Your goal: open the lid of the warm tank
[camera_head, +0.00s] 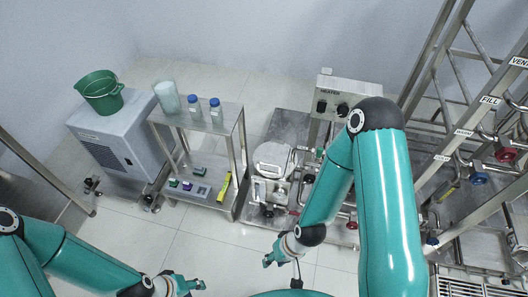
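A steel vessel with a pale round lid (273,158) stands on the skid at centre, beside the heater box. The lid looks closed, and I cannot read a label naming this vessel as the warm tank. My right gripper (275,254) hangs over the floor in front of the vessel, clearly apart from the lid. My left gripper (184,286) is low at the bottom edge, far from the vessel. I see nothing held in either gripper, but their finger gaps are too small to judge. My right arm hides part of the skid.
A heater box (335,97) with dark knobs stands behind the vessel. A steel cart (222,125) with bottles and a beaker stands left of it. A grey cabinet (128,138) carries a green bucket (100,92). A pipe rack with labelled valves fills the right. The front floor is clear.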

